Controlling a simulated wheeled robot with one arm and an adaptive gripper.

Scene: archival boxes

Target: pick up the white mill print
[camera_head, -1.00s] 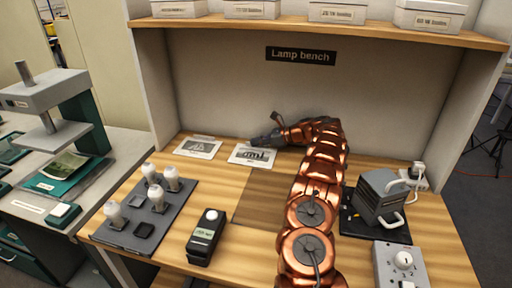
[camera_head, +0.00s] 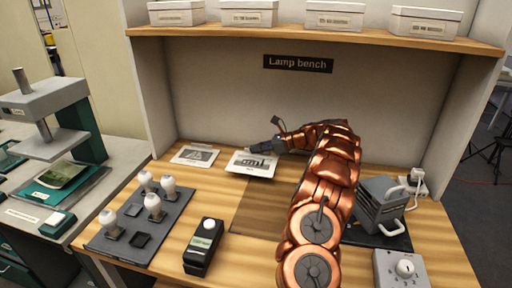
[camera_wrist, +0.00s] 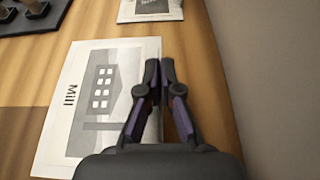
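The white mill print (camera_head: 237,168) is a flat white sheet with a dark picture of a building, near the back of the lamp bench. In the wrist view the print (camera_wrist: 55,140) fills the left middle, with the word "Mill" readable. My gripper (camera_head: 274,148) is at its back right edge. In the wrist view my gripper (camera_wrist: 159,70) has its fingertips nearly together, with the print's right edge between them. It looks shut on that edge. A dark band under the print's front edge suggests it is slightly raised.
A second print (camera_head: 195,154) lies to the left. A dark tray with white-topped lamps (camera_head: 122,230), a black handheld device (camera_head: 204,247), a grey case (camera_head: 380,204) and a grey dial box (camera_head: 402,268) stand on the bench. A shelf of boxes (camera_head: 320,36) hangs above.

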